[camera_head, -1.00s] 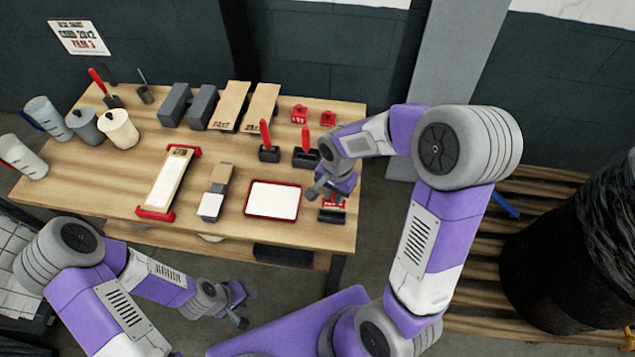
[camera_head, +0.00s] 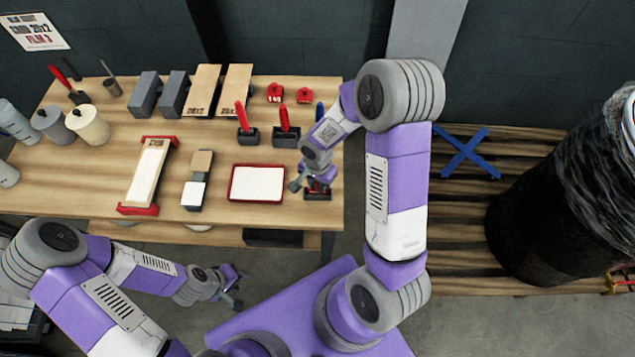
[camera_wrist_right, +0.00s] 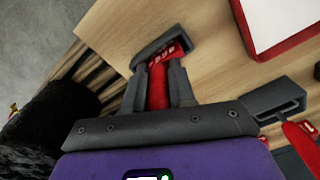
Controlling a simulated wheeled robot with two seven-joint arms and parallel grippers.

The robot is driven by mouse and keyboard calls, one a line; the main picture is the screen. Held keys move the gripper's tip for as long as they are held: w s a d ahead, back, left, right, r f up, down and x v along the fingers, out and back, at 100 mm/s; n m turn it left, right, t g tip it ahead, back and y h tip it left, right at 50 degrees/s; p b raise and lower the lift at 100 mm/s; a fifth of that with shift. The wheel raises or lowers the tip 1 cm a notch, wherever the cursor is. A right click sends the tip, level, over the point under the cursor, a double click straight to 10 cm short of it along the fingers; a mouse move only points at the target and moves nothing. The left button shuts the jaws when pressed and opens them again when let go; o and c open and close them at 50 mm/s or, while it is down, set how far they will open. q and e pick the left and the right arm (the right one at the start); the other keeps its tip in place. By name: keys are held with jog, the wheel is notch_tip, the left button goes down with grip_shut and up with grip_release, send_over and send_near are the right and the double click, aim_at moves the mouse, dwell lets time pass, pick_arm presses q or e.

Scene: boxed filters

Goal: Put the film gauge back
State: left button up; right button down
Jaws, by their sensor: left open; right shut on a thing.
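A red gauge-like piece (camera_wrist_right: 158,86) with white marks at its far end is between the fingers of my right gripper (camera_wrist_right: 160,72) in the right wrist view. Its far end meets a dark holder (camera_wrist_right: 165,46); I cannot tell how deeply it is seated. In the head view, my right gripper (camera_head: 311,184) is at this holder (camera_head: 318,195), near the right front corner of the table, and largely covers the piece. My left gripper (camera_head: 233,288) is open and empty, in front of the table and away from it.
A red-rimmed white tray (camera_head: 256,184) lies left of the holder. Two dark stands with red handles (camera_head: 241,116) (camera_head: 284,119) are behind. A long red-ended board (camera_head: 150,174), a small block (camera_head: 201,165), canisters (camera_head: 87,125) and grey blocks (camera_head: 145,94) stand further left on the table (camera_head: 100,190).

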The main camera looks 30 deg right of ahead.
jog(key=shift+f, duration=0.1)
jog(key=c, duration=1.4)
grip_release()
jog(key=shift+f, duration=0.1)
jog(key=o, duration=0.5)
jog(key=shift+c, duration=0.2)
jog(key=shift+r, duration=0.2)
jog(key=shift+r, duration=0.25)
notch_tip(320, 180, up, 12)
jog(key=shift+f+p, duration=0.2)
jog(key=shift+p, duration=0.5)
